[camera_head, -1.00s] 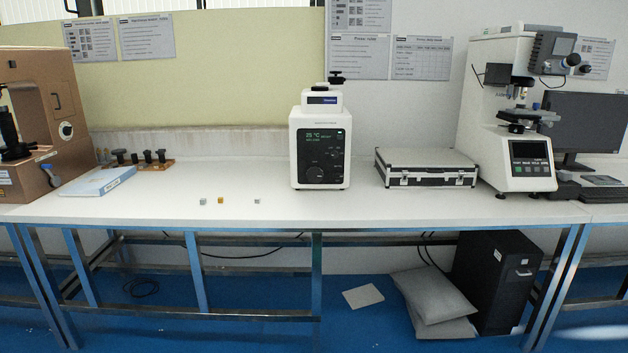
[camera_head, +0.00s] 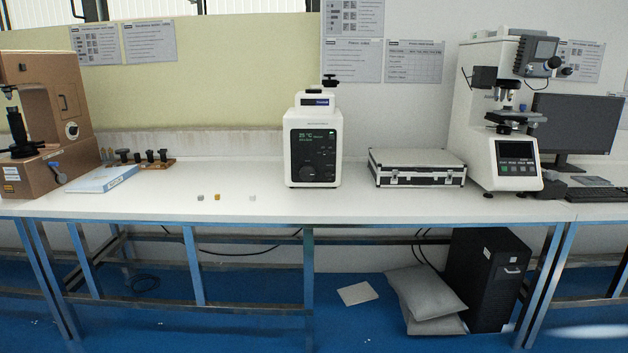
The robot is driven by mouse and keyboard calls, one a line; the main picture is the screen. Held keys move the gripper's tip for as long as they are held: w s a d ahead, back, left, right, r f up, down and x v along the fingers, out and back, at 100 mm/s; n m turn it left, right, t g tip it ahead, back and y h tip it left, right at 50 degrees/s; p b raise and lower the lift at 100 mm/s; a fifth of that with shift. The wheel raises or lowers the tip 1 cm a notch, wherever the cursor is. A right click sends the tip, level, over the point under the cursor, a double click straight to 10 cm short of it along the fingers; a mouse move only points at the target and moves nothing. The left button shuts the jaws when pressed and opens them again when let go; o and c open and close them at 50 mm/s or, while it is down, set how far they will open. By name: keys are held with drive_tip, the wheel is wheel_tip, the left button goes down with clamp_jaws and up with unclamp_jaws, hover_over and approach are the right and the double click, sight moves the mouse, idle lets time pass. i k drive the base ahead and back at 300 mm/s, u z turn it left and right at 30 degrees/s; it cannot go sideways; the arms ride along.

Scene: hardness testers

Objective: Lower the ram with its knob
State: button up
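A white benchtop machine (camera_head: 313,146) with a dark front panel and a lit green display stands near the middle of the table. A black knob (camera_head: 329,81) sits on top of its upper head (camera_head: 315,101), towards the right side. The ram itself cannot be made out; the machine's body hides any inner parts. My gripper is not in view.
Three small blocks, one of them orange (camera_head: 217,197), lie on the white table (camera_head: 370,205) left of the machine. A silver case (camera_head: 418,168) and a hardness tester (camera_head: 478,128) stand to its right. A brown tester (camera_head: 40,125) stands far left.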

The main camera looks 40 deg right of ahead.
sight(307, 174)
drive_tip(key=k, duration=1.05)
drive_tip(key=u, duration=0.7)
drive_tip(key=i, duration=1.9)
drive_tip(key=z, duration=0.7)
drive_tip(key=i, duration=0.3)
drive_tip(key=z, duration=0.1)
